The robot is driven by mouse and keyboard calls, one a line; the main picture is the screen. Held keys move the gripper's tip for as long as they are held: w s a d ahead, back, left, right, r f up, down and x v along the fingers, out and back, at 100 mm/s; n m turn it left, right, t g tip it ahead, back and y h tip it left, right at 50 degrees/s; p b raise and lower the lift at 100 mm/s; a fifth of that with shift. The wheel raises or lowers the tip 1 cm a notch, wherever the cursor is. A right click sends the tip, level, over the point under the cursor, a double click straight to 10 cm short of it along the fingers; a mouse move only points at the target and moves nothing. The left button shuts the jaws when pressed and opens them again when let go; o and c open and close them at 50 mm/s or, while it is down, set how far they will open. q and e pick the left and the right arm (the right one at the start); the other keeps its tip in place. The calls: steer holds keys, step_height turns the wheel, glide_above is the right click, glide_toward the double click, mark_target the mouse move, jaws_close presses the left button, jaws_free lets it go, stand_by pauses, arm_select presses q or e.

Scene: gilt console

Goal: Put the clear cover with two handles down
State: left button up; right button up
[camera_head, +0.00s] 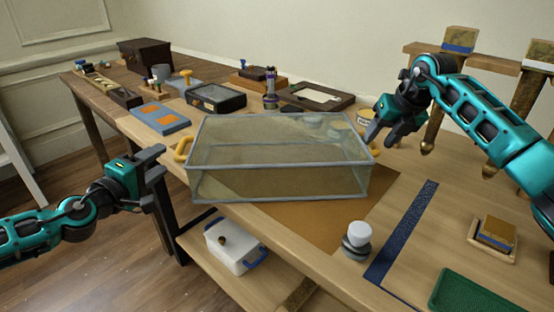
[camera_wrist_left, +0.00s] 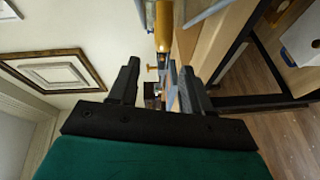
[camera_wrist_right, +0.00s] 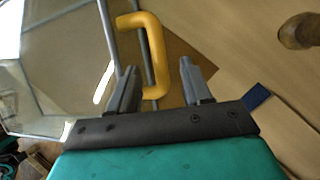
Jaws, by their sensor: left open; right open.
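The clear cover (camera_head: 280,155) is a see-through box with grey edges, open side down, at the table's front edge over a brown mat (camera_head: 335,225). It looks empty. Its left yellow handle (camera_head: 183,147) also shows in the left wrist view (camera_wrist_left: 163,25). My left gripper (camera_head: 158,165) is open just left of that handle, apart from it. My right gripper (camera_head: 382,137) is open at the cover's right end. In the right wrist view the right yellow handle (camera_wrist_right: 157,50) reaches between its open fingers (camera_wrist_right: 159,70); I cannot tell if they touch.
Several boxes and a glass-topped case (camera_head: 216,97) stand behind. A white box (camera_head: 235,245) sits on the lower shelf.

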steer(key=v, duration=0.6)
steer(key=shift+s+r, duration=0.2)
steer(key=shift+r, duration=0.05)
